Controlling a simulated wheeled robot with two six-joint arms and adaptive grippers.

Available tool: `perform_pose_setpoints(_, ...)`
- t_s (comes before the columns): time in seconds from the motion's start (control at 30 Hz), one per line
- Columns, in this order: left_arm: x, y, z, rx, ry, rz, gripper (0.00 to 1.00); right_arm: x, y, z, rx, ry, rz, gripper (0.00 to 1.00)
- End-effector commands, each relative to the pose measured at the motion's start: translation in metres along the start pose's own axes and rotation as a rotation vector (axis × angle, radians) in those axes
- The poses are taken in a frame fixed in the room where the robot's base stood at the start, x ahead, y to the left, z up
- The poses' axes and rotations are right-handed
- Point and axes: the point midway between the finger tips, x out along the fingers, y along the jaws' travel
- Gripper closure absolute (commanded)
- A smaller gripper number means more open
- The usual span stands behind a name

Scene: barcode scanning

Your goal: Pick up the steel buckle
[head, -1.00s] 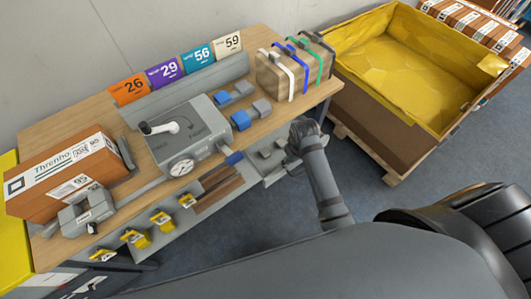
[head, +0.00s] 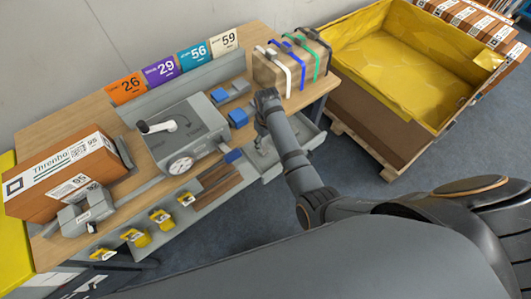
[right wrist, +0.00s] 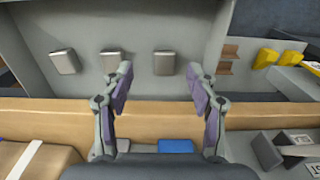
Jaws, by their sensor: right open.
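Several small grey metal blocks lie in a row in a grey tray (right wrist: 200,28) in the right wrist view: a left one (right wrist: 64,61), a middle one (right wrist: 112,61) and a right one (right wrist: 163,62). They look like steel buckles, but no label shows. My right gripper (right wrist: 160,72) is open and empty, its fingers spread above the tray's bench-side edge. The right block shows between the fingertips and the middle one beside the left fingertip. In the head view my right gripper (head: 260,143) points down over the tray (head: 311,139) and hides part of it. My left gripper is not in view.
The wooden bench (head: 75,115) holds a grey machine with a dial (head: 185,130), a brown carton (head: 65,175), blue and grey blocks, and a strapped box (head: 290,68). A yellow-lined crate (head: 400,60) stands to the right. Yellow-tagged items (head: 160,217) line the bench front.

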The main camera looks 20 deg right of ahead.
Motion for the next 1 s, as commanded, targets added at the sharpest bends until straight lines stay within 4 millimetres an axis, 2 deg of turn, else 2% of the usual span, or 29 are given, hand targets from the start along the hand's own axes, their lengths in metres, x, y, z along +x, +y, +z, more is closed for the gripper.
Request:
perform_pose_setpoints(0.23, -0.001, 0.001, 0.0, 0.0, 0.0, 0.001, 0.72, 0.012, -0.001, 0.0, 0.001, 0.0, -0.001, 0.42)
perform_pose_setpoints(0.53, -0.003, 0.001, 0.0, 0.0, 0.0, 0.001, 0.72, 0.057, -0.007, -0.002, 0.001, 0.0, -0.001, 0.42)
perform_pose_setpoints(0.77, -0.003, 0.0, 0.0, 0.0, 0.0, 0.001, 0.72, 0.06, -0.007, -0.002, 0.001, 0.002, -0.001, 0.42)
perform_pose_setpoints(0.87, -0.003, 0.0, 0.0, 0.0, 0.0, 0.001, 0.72, 0.06, -0.007, -0.002, 0.001, 0.002, -0.001, 0.51)
perform_pose_setpoints(1.0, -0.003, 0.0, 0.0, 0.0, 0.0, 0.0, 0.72, 0.06, -0.007, -0.002, 0.001, 0.002, -0.001, 0.7)
